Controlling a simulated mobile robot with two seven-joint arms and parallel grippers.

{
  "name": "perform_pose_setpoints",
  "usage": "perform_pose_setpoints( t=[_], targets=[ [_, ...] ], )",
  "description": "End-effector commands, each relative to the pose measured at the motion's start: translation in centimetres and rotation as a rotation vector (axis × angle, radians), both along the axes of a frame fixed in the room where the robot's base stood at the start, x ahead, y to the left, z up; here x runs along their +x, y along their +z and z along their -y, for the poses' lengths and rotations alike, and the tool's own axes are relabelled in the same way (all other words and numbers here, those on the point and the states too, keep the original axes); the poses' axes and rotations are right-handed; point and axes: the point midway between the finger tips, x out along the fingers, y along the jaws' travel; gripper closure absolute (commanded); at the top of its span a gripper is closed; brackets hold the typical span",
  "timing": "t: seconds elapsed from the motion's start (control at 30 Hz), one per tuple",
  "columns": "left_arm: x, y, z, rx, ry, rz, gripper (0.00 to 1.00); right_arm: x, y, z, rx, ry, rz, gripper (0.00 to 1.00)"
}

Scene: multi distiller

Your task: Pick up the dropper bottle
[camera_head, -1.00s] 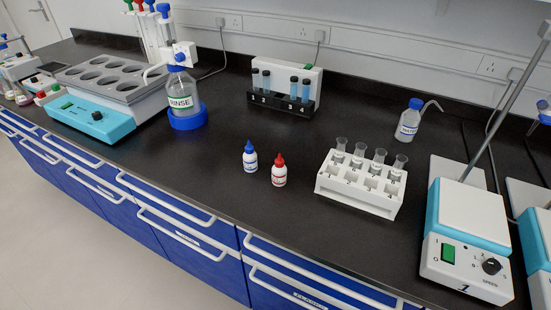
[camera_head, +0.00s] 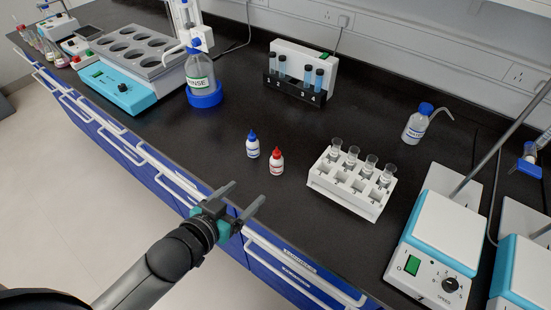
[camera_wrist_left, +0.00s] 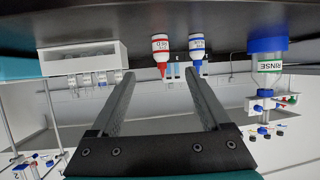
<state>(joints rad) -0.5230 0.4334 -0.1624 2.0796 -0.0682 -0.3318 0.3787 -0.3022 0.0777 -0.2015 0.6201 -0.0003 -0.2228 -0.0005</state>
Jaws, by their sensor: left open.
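Two small white dropper bottles stand upright on the black bench: one with a blue cap (camera_head: 253,148) and one with a red cap (camera_head: 277,163), side by side. The wrist view is upside down and shows the red-capped bottle (camera_wrist_left: 160,45) and the blue-capped bottle (camera_wrist_left: 196,44) beyond my fingertips. My left gripper (camera_head: 248,191) is open and empty at the bench's front edge, apart from both bottles. Its two fingers (camera_wrist_left: 158,73) point toward the bottles. My right gripper is out of view.
A white rack (camera_head: 345,195) with several clear tubes stands right of the bottles. A RINSE bottle (camera_head: 201,75) stands in a blue holder at the back left. Stirrer plates (camera_head: 435,240) are at the right. The bench around the dropper bottles is clear.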

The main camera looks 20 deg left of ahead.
Motion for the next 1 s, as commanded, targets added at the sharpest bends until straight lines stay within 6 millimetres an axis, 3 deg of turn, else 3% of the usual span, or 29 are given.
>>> perform_pose_setpoints(
  t=[0.17, 0.7, 1.0],
  targets=[
    [1.1, -0.1, 0.3, -0.009, -0.009, 0.019, 0.20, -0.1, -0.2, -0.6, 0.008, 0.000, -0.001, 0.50],
    [8.0, -3.1, 1.9, -0.007, -0.007, 0.017, 0.20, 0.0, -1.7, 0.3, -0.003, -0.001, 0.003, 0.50],
    [9.5, -3.7, 2.2, -0.008, -0.007, 0.016, 0.20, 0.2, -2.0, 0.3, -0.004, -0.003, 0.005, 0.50]
  ],
)
